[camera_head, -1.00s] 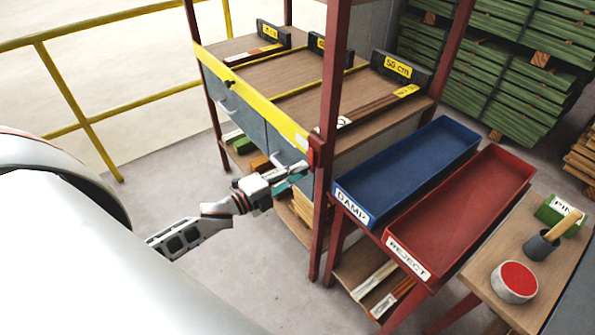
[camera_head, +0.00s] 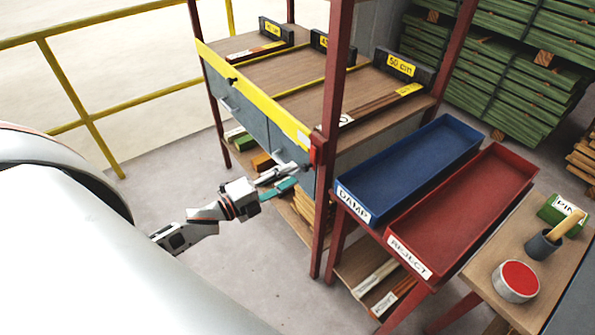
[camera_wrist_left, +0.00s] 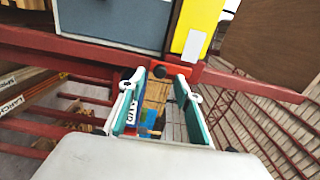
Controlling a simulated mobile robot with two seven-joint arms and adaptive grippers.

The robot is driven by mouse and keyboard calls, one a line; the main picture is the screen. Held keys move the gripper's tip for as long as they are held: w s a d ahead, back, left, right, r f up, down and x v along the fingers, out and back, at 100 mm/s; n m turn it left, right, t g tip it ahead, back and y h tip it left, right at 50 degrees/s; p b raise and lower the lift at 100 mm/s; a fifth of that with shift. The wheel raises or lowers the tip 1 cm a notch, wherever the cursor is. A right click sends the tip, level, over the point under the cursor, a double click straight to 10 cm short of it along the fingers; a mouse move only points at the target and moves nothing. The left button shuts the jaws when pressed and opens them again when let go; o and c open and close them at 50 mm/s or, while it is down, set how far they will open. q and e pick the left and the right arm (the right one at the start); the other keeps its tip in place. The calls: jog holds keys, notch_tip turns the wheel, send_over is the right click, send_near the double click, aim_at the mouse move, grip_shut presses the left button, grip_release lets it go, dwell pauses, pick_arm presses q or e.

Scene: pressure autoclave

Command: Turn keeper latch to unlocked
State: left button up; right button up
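A small bright red piece, which looks like the keeper latch (camera_head: 315,152), sits on the dark red front post at the right end of the yellow bar (camera_head: 255,95). In the left wrist view the latch (camera_wrist_left: 184,70) lies crosswise just beyond the fingertips, with a black knob near its left end. My left gripper (camera_head: 292,178) is just left of and below the latch in the head view. Its teal-padded fingers stand apart with nothing held between them, as the left wrist view (camera_wrist_left: 160,90) shows. Contact with the latch cannot be made out. My right gripper is not in view.
The blue DAMP tray (camera_head: 352,205) and red REJECT tray (camera_head: 408,257) stand right of the post. Clear floor (camera_head: 170,150) lies to the left.

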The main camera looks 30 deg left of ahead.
pick_arm(q)
jog(key=v, duration=0.7)
jog(key=shift+s, duration=0.4)
jog(key=shift+f, duration=0.1)
